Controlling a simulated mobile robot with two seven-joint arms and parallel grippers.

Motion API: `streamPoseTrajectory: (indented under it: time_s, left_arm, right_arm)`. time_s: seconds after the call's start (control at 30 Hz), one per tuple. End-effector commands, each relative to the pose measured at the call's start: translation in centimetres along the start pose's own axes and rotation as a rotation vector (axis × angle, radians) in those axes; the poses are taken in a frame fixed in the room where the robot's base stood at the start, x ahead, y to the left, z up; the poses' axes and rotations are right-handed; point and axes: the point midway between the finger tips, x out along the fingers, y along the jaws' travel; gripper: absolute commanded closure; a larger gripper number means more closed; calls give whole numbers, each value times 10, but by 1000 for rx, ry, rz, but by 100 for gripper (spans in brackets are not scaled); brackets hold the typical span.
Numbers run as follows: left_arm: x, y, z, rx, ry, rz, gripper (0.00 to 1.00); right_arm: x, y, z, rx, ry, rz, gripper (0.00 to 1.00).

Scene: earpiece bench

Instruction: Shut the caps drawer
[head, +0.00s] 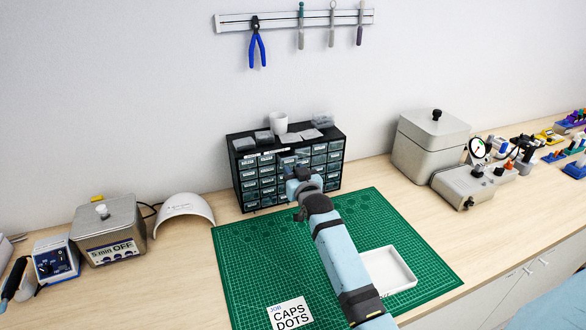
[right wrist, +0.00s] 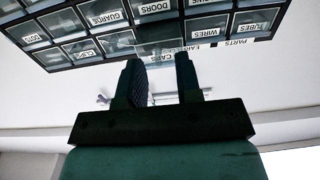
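The caps drawer (right wrist: 160,48) belongs to the black small-parts cabinet (head: 243,188). In the right wrist view, where the cabinet appears upside down, its CAPS label stands out from the row of neighbouring labels, so the drawer looks partly pulled out. My right gripper (head: 293,180) is in front of the cabinet and hides much of this drawer in the head view. In the right wrist view the fingers (right wrist: 160,72) are apart with nothing gripped between them, their tips close to the drawer front. I cannot tell whether they touch it. My left gripper is not in view.
A white cup (head: 278,122) and small clear boxes stand on the cabinet. A green mat (head: 250,270) carries a white tray (head: 411,277) and a job card (head: 290,313). A grey metal box (head: 425,150) stands right, an ultrasonic bath (head: 108,230) left.

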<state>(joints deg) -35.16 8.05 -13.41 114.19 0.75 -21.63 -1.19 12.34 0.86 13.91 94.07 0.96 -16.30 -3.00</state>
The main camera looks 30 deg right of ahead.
Motion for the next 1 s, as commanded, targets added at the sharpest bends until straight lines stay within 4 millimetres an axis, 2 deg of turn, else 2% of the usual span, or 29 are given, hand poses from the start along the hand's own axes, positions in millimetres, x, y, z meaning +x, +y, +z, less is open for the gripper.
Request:
streamPoseTrajectory:
  time_s: [0.13, 0.43, 0.57, 0.6, 0.83, 1.0]
  left_arm:
    - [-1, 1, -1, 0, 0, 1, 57]
    - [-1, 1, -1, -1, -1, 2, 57]
    - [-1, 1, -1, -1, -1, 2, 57]
    - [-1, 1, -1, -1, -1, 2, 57]
    - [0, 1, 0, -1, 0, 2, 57]
    - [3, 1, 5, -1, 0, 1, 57]
  right_arm:
    - [10, 0, 0, 0, 1, 0, 68]
    - [12, 0, 0, -1, 1, 0, 68]
    - [12, 0, 0, -1, 0, 0, 98]
    - [12, 0, 0, -1, 0, 0, 100]
    - [14, 0, 0, -1, 1, 0, 100]
    - [34, 0, 0, -2, 3, 0, 100]
